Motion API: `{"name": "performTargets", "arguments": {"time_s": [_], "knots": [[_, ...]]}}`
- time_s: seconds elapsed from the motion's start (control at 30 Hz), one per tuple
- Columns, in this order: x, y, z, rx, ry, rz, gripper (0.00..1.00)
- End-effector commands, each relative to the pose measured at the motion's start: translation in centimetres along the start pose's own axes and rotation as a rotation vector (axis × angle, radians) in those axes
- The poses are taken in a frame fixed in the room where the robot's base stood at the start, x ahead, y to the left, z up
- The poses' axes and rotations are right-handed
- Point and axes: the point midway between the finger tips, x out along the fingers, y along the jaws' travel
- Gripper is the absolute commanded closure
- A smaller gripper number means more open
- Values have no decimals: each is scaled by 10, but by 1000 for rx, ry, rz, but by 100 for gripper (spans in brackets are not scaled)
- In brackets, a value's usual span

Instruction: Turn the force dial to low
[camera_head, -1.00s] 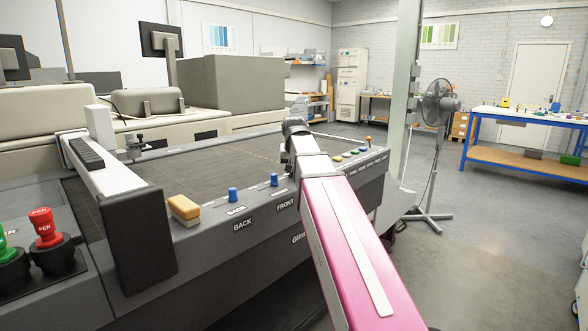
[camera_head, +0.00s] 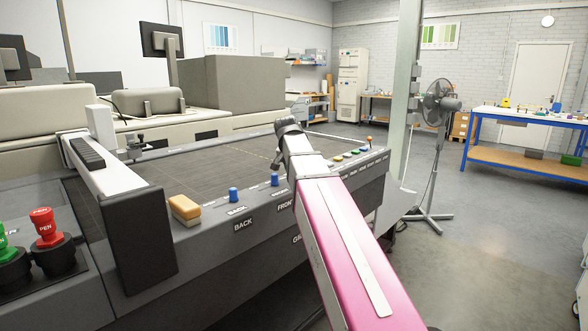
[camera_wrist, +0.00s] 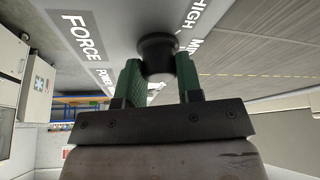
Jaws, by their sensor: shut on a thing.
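The force dial (camera_wrist: 156,45) is a round black knob in the wrist view, standing on a light panel strip. The word FORCE (camera_wrist: 83,37) is printed left of it, and HIGH (camera_wrist: 196,14) and a partly hidden label starting with MI are to its right. My gripper (camera_wrist: 158,70) has two green fingers, one on each side of the knob, shut on it. The knob's pointer and the low mark cannot be made out. In the head view my pink and white arm reaches over the control panel and hides the dial; the fingers are hard to make out there.
The grey cutting table (camera_head: 215,165) lies behind the control panel. A fan (camera_head: 438,105) and a blue-framed workbench (camera_head: 520,120) stand right, with clear floor between.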

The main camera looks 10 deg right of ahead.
Motion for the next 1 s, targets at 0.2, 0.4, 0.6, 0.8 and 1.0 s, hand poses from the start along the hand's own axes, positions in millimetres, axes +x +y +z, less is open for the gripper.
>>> {"name": "performTargets", "arguments": {"time_s": [0.2,0.4,0.6,0.8,1.0], "knots": [[0,0,0,0,0,0,64],[0,0,0,0,0,0,42],[-2,0,0,-1,0,0,42],[-21,0,0,-1,2,-2,42],[-54,0,0,-1,1,-2,42]]}}
